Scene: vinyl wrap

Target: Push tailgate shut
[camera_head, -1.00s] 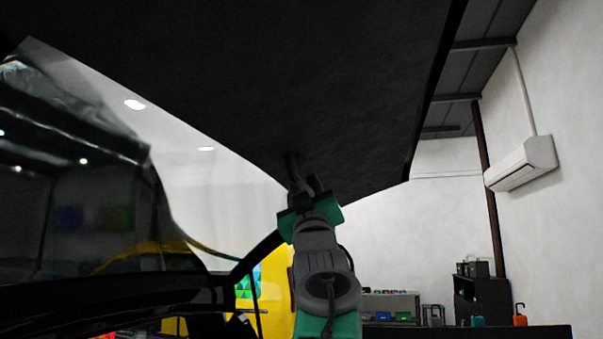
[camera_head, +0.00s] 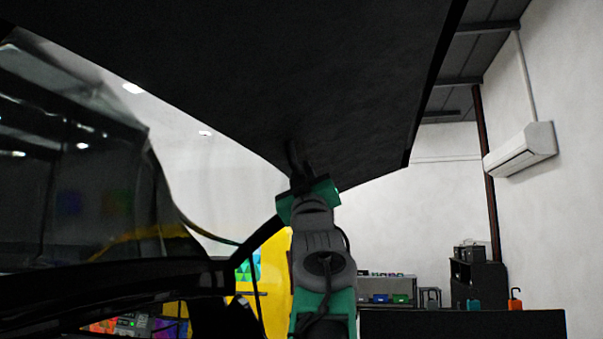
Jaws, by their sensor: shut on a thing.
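The tailgate (camera_head: 300,80) is a large dark panel. It is raised and fills the top of the view, its underside facing me. My gripper (camera_head: 295,165) reaches up from below to the lower edge of the tailgate, near the middle of the view. Its dark fingers are shut on the tailgate there. The fingers blend into the black panel, so the exact contact is hard to see. The dark car body (camera_head: 120,285) with its glass lies at the left, below the tailgate.
A yellow panel (camera_head: 273,275) stands behind my arm. A dark cabinet (camera_head: 478,280) and a bench with boxes (camera_head: 388,288) stand at the back right. An air conditioner (camera_head: 520,150) hangs on the right wall. The space right of my arm looks free.

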